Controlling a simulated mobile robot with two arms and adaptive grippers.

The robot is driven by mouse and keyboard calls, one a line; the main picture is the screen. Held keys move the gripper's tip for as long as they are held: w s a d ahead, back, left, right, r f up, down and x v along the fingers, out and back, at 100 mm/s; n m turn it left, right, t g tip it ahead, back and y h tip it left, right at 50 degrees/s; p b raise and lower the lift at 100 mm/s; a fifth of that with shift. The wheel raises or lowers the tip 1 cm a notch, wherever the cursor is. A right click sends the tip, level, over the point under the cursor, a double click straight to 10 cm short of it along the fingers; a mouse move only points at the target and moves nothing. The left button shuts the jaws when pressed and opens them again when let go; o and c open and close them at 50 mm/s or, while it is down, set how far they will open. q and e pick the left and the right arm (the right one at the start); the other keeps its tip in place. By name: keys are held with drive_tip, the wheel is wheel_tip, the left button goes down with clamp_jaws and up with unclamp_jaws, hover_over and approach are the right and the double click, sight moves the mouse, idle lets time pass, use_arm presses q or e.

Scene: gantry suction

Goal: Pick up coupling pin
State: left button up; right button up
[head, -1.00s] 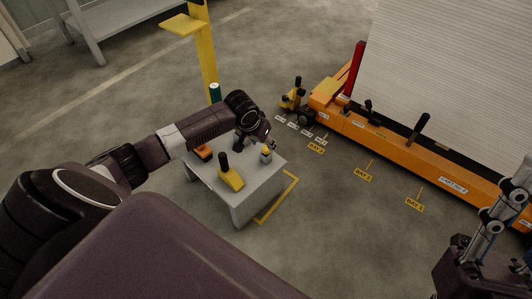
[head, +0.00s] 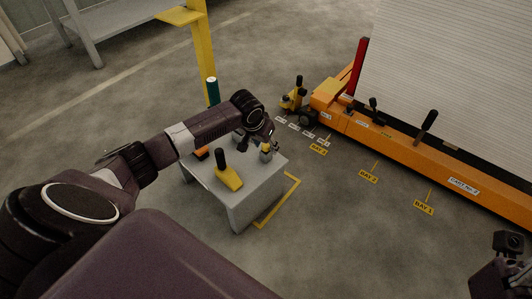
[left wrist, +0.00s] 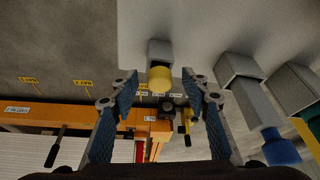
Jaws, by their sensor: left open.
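I cannot tell for sure which part is the coupling pin. A small piece with a yellow round end (left wrist: 160,78) stands in a grey block on the grey table (head: 247,200); in the head view this piece (head: 266,152) is near the table's far right corner. My left gripper (left wrist: 161,84) is open, its two blue-grey fingers on either side of the yellow end in the left wrist view. Contact does not show. In the head view my left gripper (head: 270,136) hangs over that corner. Part of my right gripper (head: 508,250) shows at the lower right edge, jaws unclear.
A yellow wedge with a black handle (head: 228,178) and an orange piece (head: 201,154) are also on the table. The wrist view shows a blue-ended piece (left wrist: 281,147) and other grey blocks (left wrist: 239,70). A yellow post (head: 204,60) and an orange cart (head: 400,150) stand beyond.

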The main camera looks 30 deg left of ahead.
use_arm(q)
clamp_jaws()
idle(0.4)
